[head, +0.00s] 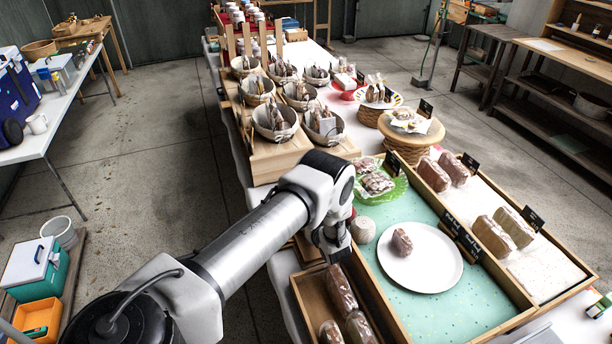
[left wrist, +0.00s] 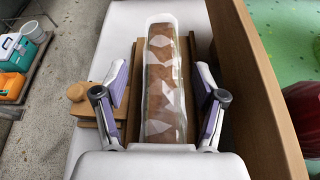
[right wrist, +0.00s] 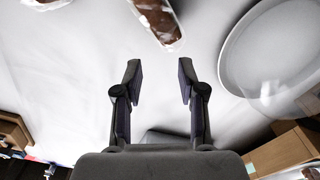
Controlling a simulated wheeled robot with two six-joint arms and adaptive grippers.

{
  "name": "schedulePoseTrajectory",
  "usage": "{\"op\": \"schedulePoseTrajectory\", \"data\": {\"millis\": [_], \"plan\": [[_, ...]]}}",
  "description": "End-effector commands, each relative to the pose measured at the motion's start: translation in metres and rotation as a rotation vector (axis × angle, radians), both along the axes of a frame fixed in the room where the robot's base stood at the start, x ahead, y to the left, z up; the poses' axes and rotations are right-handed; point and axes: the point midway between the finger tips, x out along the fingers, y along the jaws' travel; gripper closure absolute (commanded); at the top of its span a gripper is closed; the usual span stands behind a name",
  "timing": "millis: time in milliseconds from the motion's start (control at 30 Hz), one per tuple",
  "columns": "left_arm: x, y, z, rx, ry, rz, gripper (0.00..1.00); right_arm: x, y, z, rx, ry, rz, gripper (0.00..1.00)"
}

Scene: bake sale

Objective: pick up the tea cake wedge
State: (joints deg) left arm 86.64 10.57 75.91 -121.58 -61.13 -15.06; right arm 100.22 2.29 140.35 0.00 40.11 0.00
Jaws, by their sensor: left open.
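A small reddish-brown piece (head: 402,242), which looks like the tea cake wedge, lies on a round white plate (head: 425,268) on the green display mat. My left gripper (head: 332,245) is left of the plate, above the end of a wooden tray. In the left wrist view my left gripper (left wrist: 160,90) is open, with a long clear-wrapped brown loaf (left wrist: 161,75) lying between and below its fingers; I cannot tell whether they touch it. My right gripper (right wrist: 160,75) is open and empty over a pale surface; it is not in the head view.
Wrapped loaves (head: 341,288) lie in the wooden tray (head: 312,293). A round pale item (head: 363,229) and a green dish (head: 385,192) of wrapped pieces stand behind the plate. The display's wooden rim (head: 372,290) separates tray and mat. The green mat (head: 455,303) in front is clear.

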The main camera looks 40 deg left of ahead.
Motion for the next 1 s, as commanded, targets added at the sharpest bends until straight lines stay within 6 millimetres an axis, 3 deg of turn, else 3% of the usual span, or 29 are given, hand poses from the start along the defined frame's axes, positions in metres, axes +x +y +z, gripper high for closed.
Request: {"op": "schedulePoseTrajectory", "data": {"millis": [200,367,1000], "plan": [[0.0014,0.0026,-0.0007,-0.001,0.001,-0.001,0.30,0.0002,0.0000,-0.0013,0.000,-0.001,0.000,0.60],[0.0013,0.0024,-0.0007,-0.001,0.001,-0.001,0.71,0.0001,0.0000,-0.0012,0.000,0.000,0.000,0.60],[0.0007,0.0021,0.0009,-0.001,0.002,-0.002,0.72,0.0001,0.0000,0.0007,0.000,0.000,0.000,0.60]]}}
